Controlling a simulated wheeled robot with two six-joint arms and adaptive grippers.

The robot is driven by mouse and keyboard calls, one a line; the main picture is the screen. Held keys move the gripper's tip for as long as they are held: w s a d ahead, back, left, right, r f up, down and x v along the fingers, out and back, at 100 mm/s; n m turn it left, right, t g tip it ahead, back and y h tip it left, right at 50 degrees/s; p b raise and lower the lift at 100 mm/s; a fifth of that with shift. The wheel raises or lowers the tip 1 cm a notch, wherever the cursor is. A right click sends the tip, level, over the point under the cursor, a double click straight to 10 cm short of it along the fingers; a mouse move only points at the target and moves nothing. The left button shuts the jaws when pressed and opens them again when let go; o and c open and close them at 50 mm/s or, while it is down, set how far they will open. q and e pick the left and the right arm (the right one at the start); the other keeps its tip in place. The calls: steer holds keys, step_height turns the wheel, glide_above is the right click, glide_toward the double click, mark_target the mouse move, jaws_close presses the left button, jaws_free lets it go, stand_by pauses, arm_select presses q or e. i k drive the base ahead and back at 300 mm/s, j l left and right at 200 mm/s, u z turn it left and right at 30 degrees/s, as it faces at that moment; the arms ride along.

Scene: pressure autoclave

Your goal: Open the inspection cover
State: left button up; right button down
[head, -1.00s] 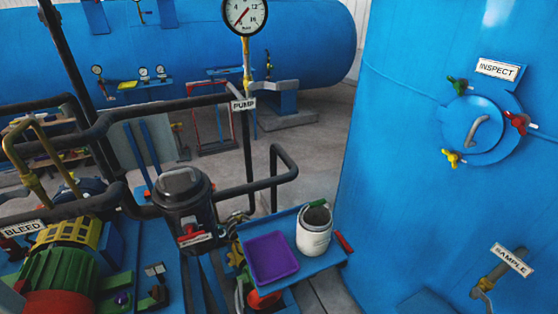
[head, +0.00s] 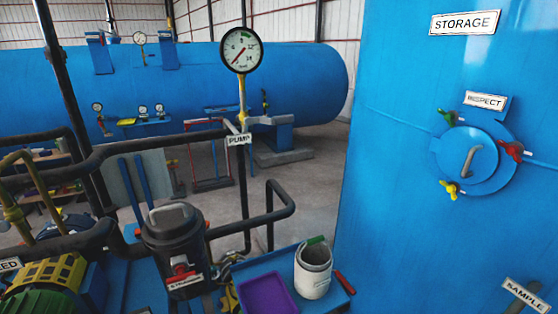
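The inspection cover (head: 467,158) is a round blue disc with a grey bar handle (head: 470,160) on the large blue storage tank (head: 400,130) at the right. It sits flush in its ring and looks shut. Around it are three wing clamps: a green one (head: 447,117) at upper left, a red one (head: 512,150) at right and a yellow one (head: 449,188) at lower left. An INSPECT label (head: 486,100) is above it. Neither of my grippers shows in the head view.
A blue shelf (head: 258,268) holds a purple tray (head: 268,296) and a white container (head: 313,270); a red-handled item (head: 345,283) lies beside them. A black canister (head: 174,245), dark pipes (head: 150,150) and a gauge (head: 242,50) stand left. A SAMPLE label (head: 525,295) is at lower right.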

mark_target(456, 155)
steer(key=z, duration=1.25)
